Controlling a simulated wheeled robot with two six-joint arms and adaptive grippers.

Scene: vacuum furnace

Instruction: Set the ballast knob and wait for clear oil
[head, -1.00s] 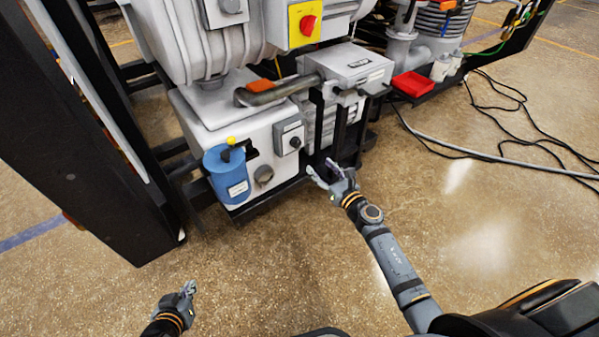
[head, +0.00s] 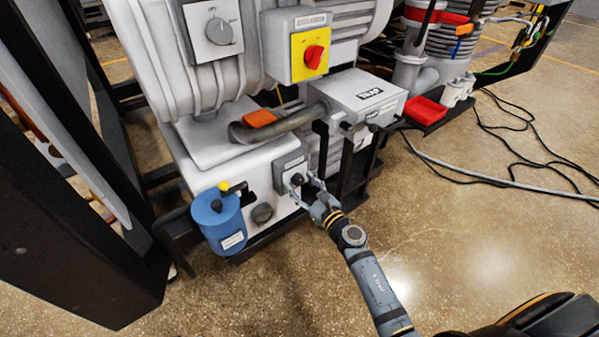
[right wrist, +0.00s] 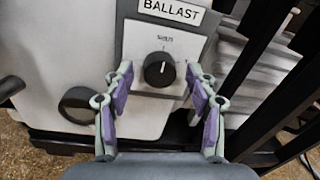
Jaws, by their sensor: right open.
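The black ballast knob (right wrist: 159,72) sits on a grey plate under a BALLAST label (right wrist: 171,11) in the right wrist view. Its pale mark points roughly up. In the head view the knob (head: 297,179) is on the pump's front. My right gripper (right wrist: 158,85) is open, its two purple-padded fingers on either side of the knob; I cannot tell whether they touch it. In the head view the right gripper (head: 312,196) is at the plate. A round dark sight glass (head: 262,213) is left of and below the knob; its oil's clarity cannot be made out. My left gripper is out of view.
A blue canister (head: 219,222) with a yellow-tipped fitting stands left of the plate. Black frame bars (head: 345,165) are close to the gripper's right. A yellow panel with a red switch (head: 313,56) is above. Open floor lies in front.

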